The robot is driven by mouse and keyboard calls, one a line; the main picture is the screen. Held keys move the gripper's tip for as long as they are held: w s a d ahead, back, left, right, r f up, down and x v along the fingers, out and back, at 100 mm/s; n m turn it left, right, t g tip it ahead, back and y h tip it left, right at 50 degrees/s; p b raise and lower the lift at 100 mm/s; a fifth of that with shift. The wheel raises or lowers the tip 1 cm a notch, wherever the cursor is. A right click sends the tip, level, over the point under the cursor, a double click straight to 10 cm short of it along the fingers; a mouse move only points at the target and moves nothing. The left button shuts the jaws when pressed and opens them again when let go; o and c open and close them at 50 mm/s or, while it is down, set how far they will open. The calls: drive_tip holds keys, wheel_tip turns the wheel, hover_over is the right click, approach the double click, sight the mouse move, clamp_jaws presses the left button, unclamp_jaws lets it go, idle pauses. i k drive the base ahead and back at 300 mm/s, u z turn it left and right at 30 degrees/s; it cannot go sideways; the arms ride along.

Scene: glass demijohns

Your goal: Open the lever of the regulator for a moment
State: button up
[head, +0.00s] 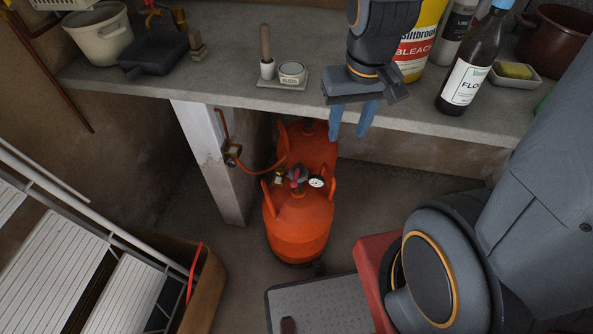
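An orange gas cylinder (298,228) stands on the floor under the counter. The regulator (298,177) sits on its top between the collar handles, with a small reddish lever-like part. The lever's exact position is too small to tell. A round white gauge (316,182) is at its right.
A second orange cylinder (312,143) stands behind the first. The counter (225,82) holds a bleach container (416,45), a dark bottle (470,65) and a bucket (100,35). A grey step (315,305) lies in front.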

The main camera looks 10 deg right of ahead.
sight(298, 167)
drive_tip(key=z, duration=0.7)
drive_tip(key=k, duration=1.35)
drive_tip(key=u, duration=0.6)
drive_tip(key=i, duration=0.9)
drive_tip(key=z, duration=0.05)
